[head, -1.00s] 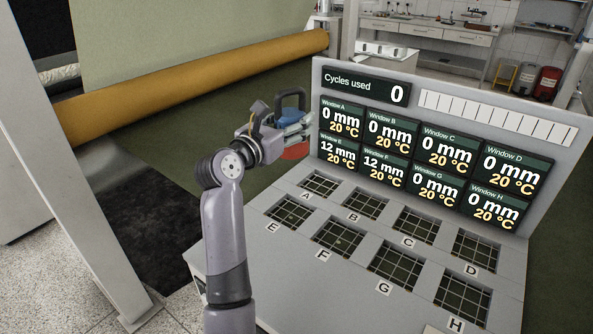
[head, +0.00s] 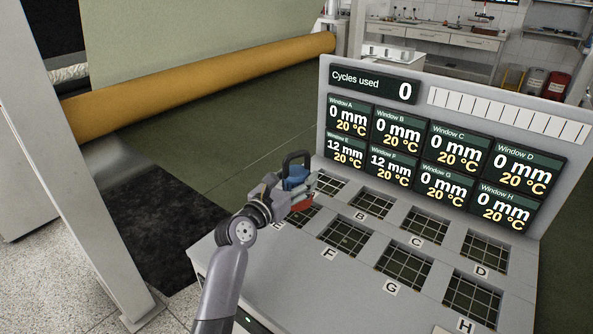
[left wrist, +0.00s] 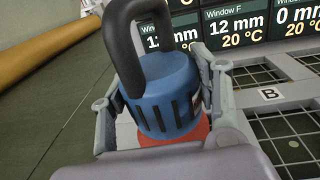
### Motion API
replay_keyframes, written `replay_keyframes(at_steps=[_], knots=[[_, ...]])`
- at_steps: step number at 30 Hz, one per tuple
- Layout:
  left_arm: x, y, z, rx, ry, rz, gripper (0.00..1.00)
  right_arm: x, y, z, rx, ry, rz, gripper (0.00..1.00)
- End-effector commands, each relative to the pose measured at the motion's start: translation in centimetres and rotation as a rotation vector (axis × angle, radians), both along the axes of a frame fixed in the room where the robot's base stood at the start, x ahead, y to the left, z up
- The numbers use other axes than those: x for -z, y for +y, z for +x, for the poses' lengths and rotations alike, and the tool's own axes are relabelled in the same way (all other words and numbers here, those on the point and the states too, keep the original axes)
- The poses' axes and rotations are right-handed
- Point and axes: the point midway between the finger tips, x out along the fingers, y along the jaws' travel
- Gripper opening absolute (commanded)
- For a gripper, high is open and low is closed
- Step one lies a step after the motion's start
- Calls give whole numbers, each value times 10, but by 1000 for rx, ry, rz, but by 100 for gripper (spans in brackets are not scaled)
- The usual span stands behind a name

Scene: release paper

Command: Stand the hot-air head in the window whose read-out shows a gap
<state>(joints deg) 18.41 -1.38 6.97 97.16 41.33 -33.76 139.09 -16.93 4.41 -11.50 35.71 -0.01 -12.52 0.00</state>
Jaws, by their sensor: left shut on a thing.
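My left gripper (head: 300,197) is shut on the hot-air head (head: 294,174), which has a blue body, a black loop handle and a red base. It is held over the left end of the panel, near windows A and E. In the left wrist view the head (left wrist: 165,85) stands roughly upright between the fingers. Window E (head: 303,214) is partly hidden by the gripper; window F (head: 343,238) is clear. The read-outs of window E (head: 345,151) and window F (head: 391,163) show 12 mm; the others show 0 mm. All show 20 °C. My right gripper is not in view.
The upright display board (head: 420,68) stands behind the windows and reads "Cycles used 0". Windows B, C, D, G and H (head: 472,299) are empty grids. A grey post (head: 85,150) and an orange roll (head: 200,85) stand to the left.

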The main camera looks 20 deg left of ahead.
Motion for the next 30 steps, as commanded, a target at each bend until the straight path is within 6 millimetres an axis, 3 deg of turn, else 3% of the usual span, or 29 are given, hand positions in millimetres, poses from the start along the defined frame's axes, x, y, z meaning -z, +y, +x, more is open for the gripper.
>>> replay_keyframes(at_steps=[6,16,17,25,30], knots=[[23,1,0,-2,-9,1,0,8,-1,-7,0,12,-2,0],[24,0,0,-2,-8,-1,0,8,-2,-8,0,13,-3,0],[30,0,0,0,2,1,59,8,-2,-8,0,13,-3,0],[29,0,0,0,2,1,77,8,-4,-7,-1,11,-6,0],[29,0,0,0,2,1,77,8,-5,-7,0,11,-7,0]])
